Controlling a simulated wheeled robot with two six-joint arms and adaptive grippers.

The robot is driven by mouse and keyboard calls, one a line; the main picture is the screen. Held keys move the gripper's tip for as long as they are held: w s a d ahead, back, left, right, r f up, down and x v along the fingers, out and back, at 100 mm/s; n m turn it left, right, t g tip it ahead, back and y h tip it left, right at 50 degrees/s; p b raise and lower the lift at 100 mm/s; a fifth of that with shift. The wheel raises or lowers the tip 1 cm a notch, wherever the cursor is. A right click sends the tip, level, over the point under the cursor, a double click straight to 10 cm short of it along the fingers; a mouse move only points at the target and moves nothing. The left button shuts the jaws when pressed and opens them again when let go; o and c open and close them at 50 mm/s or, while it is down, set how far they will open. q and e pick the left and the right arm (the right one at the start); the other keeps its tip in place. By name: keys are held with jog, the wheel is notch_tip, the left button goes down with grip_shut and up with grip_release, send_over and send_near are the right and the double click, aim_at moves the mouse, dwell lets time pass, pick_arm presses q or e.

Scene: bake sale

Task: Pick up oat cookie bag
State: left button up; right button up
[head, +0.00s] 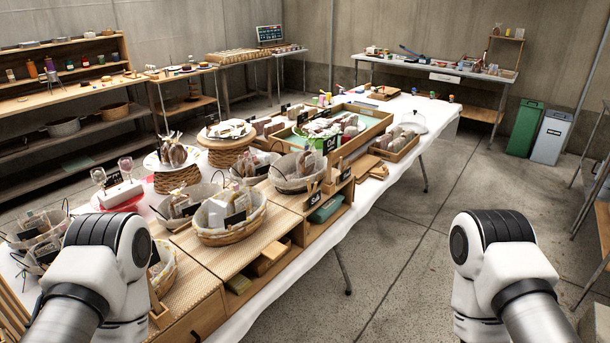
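Several baskets with bagged goods stand on the long table to the left. A wicker basket (232,237) at the near middle holds pale packets and a dark label. A lined basket (292,187) behind it holds brownish bags (305,163). More brown bags (173,150) stand upright on a round raised stand (168,182). The labels are too small to read, so I cannot tell which bag is the oat cookie bag. Only upper parts of my two arms show at the bottom left and bottom right. Neither gripper is in view.
The white-clothed table (355,205) is crowded with wooden trays, crates and small signs. The floor (420,240) right of the table is clear. Green (525,127) and grey (551,137) bins stand at the right.

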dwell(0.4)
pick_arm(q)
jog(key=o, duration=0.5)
